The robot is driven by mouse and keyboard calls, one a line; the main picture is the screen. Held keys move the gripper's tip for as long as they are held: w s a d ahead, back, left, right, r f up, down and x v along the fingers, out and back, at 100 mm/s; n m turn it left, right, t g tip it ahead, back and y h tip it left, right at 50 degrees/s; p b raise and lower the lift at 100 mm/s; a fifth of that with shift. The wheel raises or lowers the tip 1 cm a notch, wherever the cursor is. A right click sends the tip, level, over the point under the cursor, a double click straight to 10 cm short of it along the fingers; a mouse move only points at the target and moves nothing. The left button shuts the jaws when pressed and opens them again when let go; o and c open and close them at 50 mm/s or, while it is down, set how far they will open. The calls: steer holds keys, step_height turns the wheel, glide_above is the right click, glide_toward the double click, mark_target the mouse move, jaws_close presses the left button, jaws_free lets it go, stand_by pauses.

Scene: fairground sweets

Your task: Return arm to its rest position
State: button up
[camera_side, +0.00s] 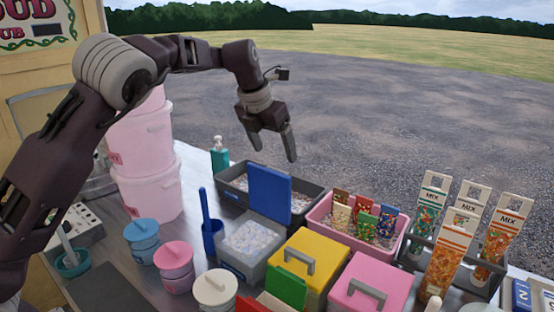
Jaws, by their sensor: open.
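My gripper (273,150) hangs in the air above the far edge of the counter, fingers pointing down. Its two fingers are apart and nothing is between them. It is above and behind a dark grey bin (232,181) and an upright blue lid (269,194), touching neither as far as I can tell. My arm reaches in from the left, bends at the top and comes down to the gripper.
Tall pink tubs (146,190) stand stacked at left. In front are lidded pots (173,258), a blue scoop (210,220), a yellow box (318,250), a pink box (385,275), a pink tray (345,238) with packets, and tall mix bags (448,255). A teal pump bottle (219,157) stands at back.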

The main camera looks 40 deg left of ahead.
steer(key=shift+v, duration=0.85)
steer(key=s+r+m+h, duration=0.1)
steer(key=s+r+m, duration=0.3)
steer(key=s+m, duration=0.5)
steer(key=s+r+m+h, duration=0.1)
steer(key=s+r+m, duration=0.3)
steer(key=s+m, duration=0.5)
steer(key=s+f+m+y, duration=0.1)
steer(key=s+f+m, duration=0.2)
steer(key=s+m, duration=0.6)
steer(key=s+d+f+m+t+y, duration=0.1)
steer(key=s+f+m, duration=0.3)
steer(key=s+m, duration=0.5)
steer(key=s, duration=0.5)
steer(key=shift+d+f, duration=0.25)
steer(key=shift+d, duration=0.05)
